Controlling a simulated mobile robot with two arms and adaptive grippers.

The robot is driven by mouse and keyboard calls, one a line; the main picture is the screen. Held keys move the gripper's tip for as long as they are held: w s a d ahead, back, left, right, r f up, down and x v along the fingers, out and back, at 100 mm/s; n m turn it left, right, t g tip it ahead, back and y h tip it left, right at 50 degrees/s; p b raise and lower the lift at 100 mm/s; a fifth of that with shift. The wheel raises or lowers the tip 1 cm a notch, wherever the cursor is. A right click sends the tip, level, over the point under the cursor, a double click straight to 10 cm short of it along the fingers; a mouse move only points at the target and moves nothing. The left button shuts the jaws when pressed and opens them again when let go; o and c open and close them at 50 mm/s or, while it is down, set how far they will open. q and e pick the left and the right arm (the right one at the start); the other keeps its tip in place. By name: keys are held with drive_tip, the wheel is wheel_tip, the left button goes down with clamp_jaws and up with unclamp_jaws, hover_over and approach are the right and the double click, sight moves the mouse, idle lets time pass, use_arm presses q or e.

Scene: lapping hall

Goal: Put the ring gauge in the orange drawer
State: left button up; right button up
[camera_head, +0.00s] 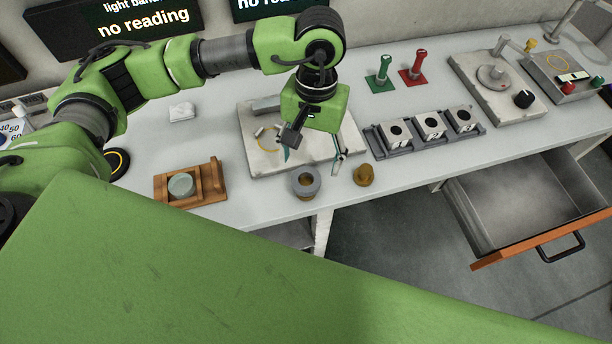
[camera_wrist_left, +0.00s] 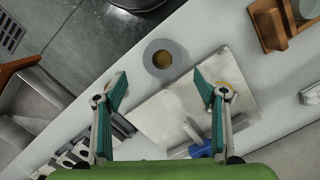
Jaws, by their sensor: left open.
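The ring gauge looks like a thick grey ring with a brownish centre (camera_head: 304,188). It lies on the bench near its front edge, and also shows in the left wrist view (camera_wrist_left: 151,66). My left gripper (camera_head: 312,156) is open and empty above the grey plate, a little behind the ring gauge. In the left wrist view the open fingers (camera_wrist_left: 161,86) point towards the ring gauge, which is apart from them. The orange drawer (camera_head: 540,240) is pulled out at the right, below the bench top, and looks empty inside. My right gripper is not in view.
A brass-coloured piece (camera_head: 363,175) stands right of the ring gauge. A wooden stand (camera_head: 212,178) with a grey-green disc is to the left. Gauge blocks in a rack (camera_head: 430,128), a green holder (camera_head: 380,80) and a red holder (camera_head: 413,76) stand behind.

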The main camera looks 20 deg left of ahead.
sight(306, 184)
use_arm(q)
drive_tip(key=f, duration=0.1)
drive_tip(key=s+f+p, duration=0.1)
drive_tip(key=f+p, duration=0.1)
drive_tip(key=f, duration=0.1)
drive_tip(key=shift+s+a, duration=0.15)
drive_tip(key=shift+a, duration=0.1)
drive_tip(key=shift+f, duration=0.6)
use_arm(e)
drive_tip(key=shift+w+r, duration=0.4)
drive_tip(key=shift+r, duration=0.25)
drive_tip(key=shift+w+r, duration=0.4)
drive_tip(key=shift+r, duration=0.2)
use_arm(q)
drive_tip(key=c, duration=1.2)
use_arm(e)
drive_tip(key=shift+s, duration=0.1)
